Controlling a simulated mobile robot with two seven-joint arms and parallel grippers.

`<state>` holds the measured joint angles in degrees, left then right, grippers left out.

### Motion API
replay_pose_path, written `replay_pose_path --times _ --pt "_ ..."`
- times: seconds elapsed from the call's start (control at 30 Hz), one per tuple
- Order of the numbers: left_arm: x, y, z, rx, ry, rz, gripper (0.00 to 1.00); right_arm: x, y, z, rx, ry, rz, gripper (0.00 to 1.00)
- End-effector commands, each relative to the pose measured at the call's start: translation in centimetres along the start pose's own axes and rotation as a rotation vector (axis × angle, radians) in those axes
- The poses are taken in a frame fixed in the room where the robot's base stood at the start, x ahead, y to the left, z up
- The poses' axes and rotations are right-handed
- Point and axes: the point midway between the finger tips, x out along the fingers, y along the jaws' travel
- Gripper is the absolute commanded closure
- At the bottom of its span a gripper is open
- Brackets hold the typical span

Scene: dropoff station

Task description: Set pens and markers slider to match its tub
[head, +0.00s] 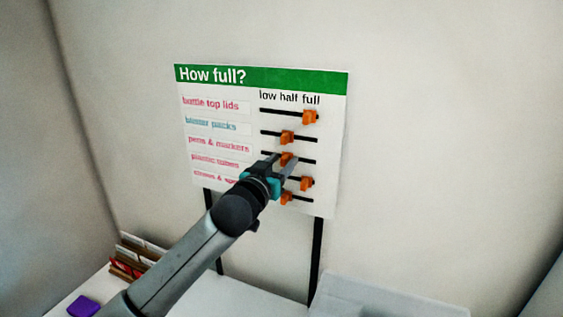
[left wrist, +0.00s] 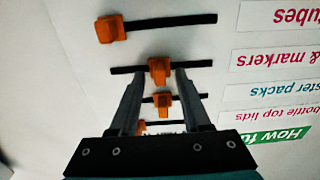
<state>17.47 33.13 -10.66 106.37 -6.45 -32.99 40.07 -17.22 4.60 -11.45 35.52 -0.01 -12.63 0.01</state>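The pens & markers slider (head: 287,158) is an orange knob on a black track of the white "How full?" board (head: 215,91). It stands near the middle of its track, under "half", and also shows in the left wrist view (left wrist: 160,70). My left gripper (head: 285,161) reaches the board at this row. In the left wrist view its two fingers (left wrist: 159,78) are spread on either side of the knob, with a slight gap seeming to show at each side; contact is hard to tell. My right gripper is not in view. No tub of pens is identifiable.
Other orange knobs sit close by: bottle top lids (head: 309,117) near full, blister packs (head: 287,137) near half, plastic tubes (head: 306,183) toward full, and a bottom one (head: 286,198). Below are a pale bin (head: 385,308), a card holder (head: 128,268) and a purple block (head: 83,306).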

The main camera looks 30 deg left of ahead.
Motion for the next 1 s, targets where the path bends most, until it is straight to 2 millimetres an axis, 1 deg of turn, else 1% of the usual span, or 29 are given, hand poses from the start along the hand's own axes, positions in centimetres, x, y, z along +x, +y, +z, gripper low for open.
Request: replay_pose_path --times 0.03,0.07,0.4,0.43,1.0 --pt "-0.01 0.01 0.00 0.000 0.000 0.000 0.57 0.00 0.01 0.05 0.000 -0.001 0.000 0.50" --pt "-0.01 0.01 0.00 0.000 0.000 0.000 0.60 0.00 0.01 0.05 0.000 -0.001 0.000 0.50" --pt "-0.03 0.01 0.00 0.000 0.000 0.000 0.99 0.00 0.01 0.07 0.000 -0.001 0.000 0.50" --pt "-0.03 0.01 0.00 0.000 0.000 0.000 1.00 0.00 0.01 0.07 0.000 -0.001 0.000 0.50" --pt "-0.03 0.00 0.01 0.000 0.000 0.000 1.00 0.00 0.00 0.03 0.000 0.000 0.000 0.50"
